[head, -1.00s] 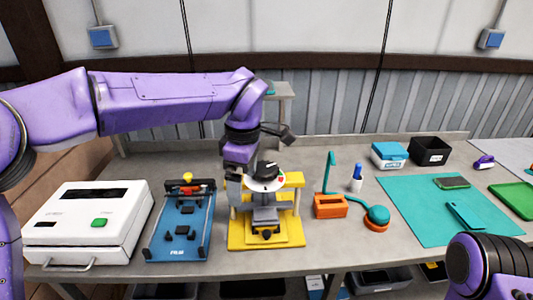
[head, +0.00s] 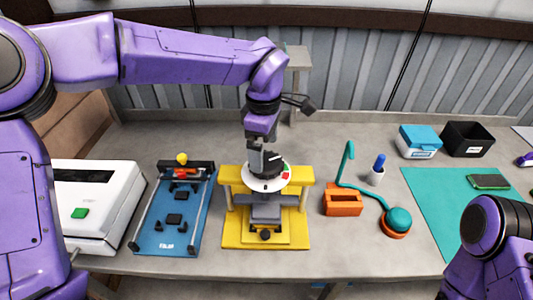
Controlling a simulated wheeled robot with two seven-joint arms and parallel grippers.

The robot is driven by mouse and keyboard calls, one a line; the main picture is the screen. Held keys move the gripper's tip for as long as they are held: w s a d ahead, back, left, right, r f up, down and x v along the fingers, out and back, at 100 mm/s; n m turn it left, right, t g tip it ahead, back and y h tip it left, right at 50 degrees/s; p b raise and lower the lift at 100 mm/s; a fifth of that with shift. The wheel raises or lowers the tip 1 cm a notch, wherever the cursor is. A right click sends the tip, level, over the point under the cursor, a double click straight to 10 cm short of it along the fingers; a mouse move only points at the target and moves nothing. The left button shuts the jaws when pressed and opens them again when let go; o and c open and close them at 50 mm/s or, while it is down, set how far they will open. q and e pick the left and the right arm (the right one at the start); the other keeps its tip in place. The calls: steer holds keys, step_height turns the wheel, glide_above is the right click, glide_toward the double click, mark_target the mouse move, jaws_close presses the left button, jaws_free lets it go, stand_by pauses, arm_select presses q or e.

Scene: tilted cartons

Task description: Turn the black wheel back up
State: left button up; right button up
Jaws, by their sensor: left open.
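The black wheel (head: 271,164) sits on a round white dial plate with a red and a green mark, on top of the yellow press-like stand (head: 232,228). A white line shows on the wheel. My left gripper (head: 262,156) points down at the wheel, its grey fingers at the wheel's left and back side; the arm hides part of them. It is open, and I cannot tell whether a finger touches the wheel. A small black knob (head: 265,235) is low on the stand's front. Only my right arm shows at the lower right; its gripper is out of view.
Left of the stand are a blue fixture board (head: 170,238) and a white box with a green button (head: 105,190). Right are an orange holder (head: 342,200), a teal lamp-like thing (head: 398,220), a blue-capped bottle (head: 377,172) and a teal mat (head: 425,200). The front table strip is clear.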

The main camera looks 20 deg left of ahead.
mark_target(266, 161)
arm_select(q)
steer(key=shift+s+f, duration=0.35)
steer(key=shift+f, duration=0.4)
steer(key=f, duration=0.1)
steer(key=w+f, duration=0.2)
steer(key=shift+f+p, duration=0.3)
steer(key=shift+p, duration=0.05)
steer(key=shift+w+f, duration=0.15)
steer(key=shift+s, duration=0.2)
steer(key=shift+c, duration=0.9)
steer(key=shift+r, duration=0.2)
steer(key=c, duration=0.6)
arm_select(e)
steer(key=shift+w+r, duration=0.4)
steer(key=shift+r, duration=0.05)
